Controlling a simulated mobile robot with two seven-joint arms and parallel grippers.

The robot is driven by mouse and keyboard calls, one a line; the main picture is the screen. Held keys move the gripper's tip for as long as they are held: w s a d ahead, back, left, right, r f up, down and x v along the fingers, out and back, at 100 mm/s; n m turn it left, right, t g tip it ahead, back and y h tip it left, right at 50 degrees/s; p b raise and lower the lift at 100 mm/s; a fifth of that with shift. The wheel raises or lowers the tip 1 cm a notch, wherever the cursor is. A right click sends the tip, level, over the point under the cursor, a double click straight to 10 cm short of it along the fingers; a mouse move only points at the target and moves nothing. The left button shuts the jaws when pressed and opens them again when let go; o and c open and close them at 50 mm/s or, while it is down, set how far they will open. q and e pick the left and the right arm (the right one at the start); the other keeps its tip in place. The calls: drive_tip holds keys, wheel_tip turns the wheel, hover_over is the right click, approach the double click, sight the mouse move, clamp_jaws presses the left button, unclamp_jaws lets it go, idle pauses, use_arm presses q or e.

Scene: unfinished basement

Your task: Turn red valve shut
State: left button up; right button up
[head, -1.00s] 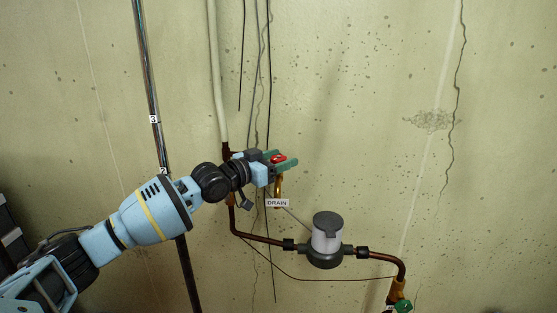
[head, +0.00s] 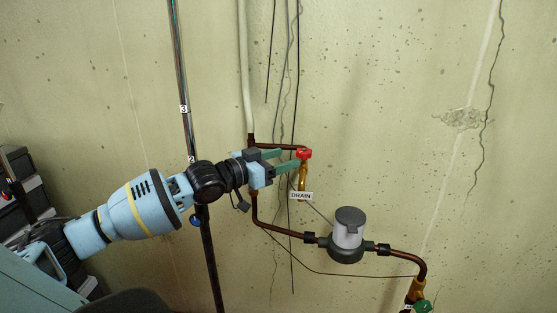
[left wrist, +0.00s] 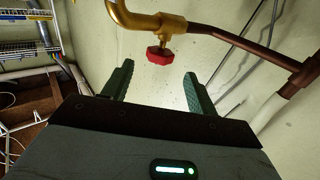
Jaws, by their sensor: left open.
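The red valve handle (head: 304,154) sits on top of a brass drain spigot (head: 302,178) with a DRAIN tag (head: 301,195) on it. My left gripper (head: 291,158) is open, and its green fingers point at the handle from the left. In the left wrist view the red handle (left wrist: 159,55) is just beyond the fingertips of the left gripper (left wrist: 157,80), between their lines and apart from both. The brass fitting (left wrist: 165,25) is above it in that view. My right gripper is not in view.
A grey meter (head: 348,235) on copper pipe (head: 290,233) is at the lower right of the spigot. A green handle (head: 422,306) is at the bottom right. A dark vertical pole (head: 188,130) is behind my arm. Shelving (left wrist: 30,45) shows in the left wrist view.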

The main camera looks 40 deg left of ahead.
sight(300, 155)
use_arm(q)
drive_tip(key=shift+s, duration=0.2)
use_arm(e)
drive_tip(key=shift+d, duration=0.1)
use_arm(q)
drive_tip(key=shift+s+d+r+n+t+y+p, duration=0.1)
drive_tip(key=shift+d+n+y+p, duration=0.65)
drive_tip(key=shift+y, duration=0.6)
drive_tip(key=shift+d+n+t+y+p, duration=0.1)
drive_tip(key=shift+d+n+y+p, duration=0.4)
drive_tip(key=shift+n+y, duration=0.65)
drive_tip(key=shift+s+d+r+n+t+y+p, duration=0.1)
drive_tip(key=shift+d+n+y+p, duration=0.5)
drive_tip(key=shift+y, duration=0.9)
drive_tip(key=shift+a+f, duration=0.15)
drive_tip(key=shift+f, duration=0.05)
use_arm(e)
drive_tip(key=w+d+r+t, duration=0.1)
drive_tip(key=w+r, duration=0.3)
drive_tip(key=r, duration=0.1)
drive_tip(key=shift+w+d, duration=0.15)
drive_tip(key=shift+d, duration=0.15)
use_arm(q)
drive_tip(key=shift+w, duration=0.15)
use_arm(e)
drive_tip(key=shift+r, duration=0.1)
